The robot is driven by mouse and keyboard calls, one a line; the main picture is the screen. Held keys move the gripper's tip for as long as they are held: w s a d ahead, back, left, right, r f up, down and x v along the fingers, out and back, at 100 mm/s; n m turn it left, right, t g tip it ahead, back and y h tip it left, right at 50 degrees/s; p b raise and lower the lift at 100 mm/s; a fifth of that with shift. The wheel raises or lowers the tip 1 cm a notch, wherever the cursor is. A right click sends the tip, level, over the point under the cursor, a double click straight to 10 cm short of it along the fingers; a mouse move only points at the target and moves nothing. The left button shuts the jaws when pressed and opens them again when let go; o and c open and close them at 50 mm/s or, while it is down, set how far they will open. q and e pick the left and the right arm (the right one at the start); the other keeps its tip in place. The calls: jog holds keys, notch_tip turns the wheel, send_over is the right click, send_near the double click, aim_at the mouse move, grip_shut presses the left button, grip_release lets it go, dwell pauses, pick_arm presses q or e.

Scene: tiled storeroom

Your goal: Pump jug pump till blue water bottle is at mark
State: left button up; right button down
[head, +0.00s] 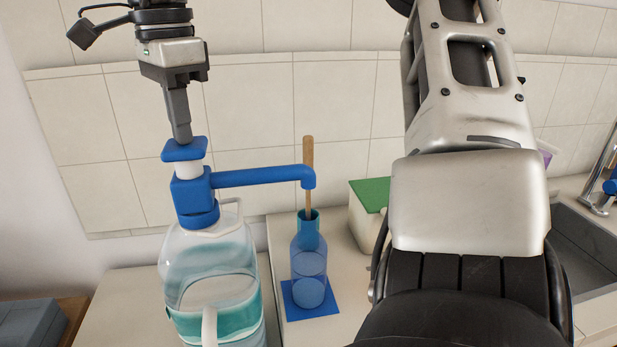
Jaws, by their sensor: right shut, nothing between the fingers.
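The clear water jug (215,250) with a teal band and white handle stands at lower left. Its blue pump (192,190) has a flat blue button (184,150) on a white stem, with some white stem showing. My right gripper (181,138) points down, shut and empty, its fingertips at the button. The pump's spout (265,176) reaches right and ends above the blue water bottle (309,262). The bottle stands upright on a blue square mat (318,312). I cannot make out the mark or the water level clearly. My left gripper is not in view.
A wooden stick (308,150) rises at the bottle's neck, by the spout end. A white box with a green top (371,194) stands right of the bottle. My arm covers the right middle. A sink (585,250) and tap (603,180) are at far right; a tiled wall is behind.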

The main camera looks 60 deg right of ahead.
jog(key=shift+f+b, duration=0.85)
jog(key=shift+f, duration=0.5)
jog(key=shift+r, duration=0.1)
jog(key=shift+r+p, duration=0.85)
jog(key=shift+p, duration=0.05)
jog(key=shift+r+p, duration=0.45)
jog(key=shift+r, duration=0.05)
jog(key=shift+f, duration=0.2)
